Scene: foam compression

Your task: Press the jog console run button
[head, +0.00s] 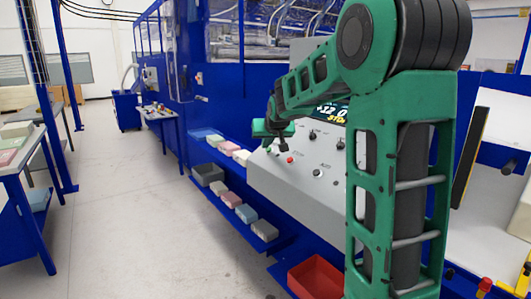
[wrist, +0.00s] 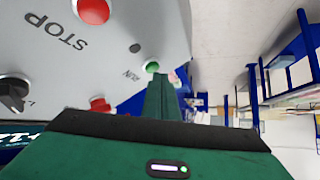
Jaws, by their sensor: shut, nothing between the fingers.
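The grey jog console (head: 285,195) has a sloped panel with a display (head: 332,112), knobs and buttons. In the wrist view the green run button (wrist: 152,67), beside the word RUN, sits near the panel's edge. My gripper (head: 282,147) is over the panel's left part in the head view. In the wrist view its shut fingers (wrist: 160,82) point at the green button, with their tips right beside it. I cannot tell whether they touch. The gripper holds nothing. The run button is not clearly visible in the head view.
A large red button (wrist: 93,10) by the word STOP, another red button (wrist: 100,105) and a black knob (wrist: 14,95) are on the panel. Foam blocks lie on a blue shelf (head: 283,240) left of the console. A red bin (head: 316,278) stands in front. The left floor is open.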

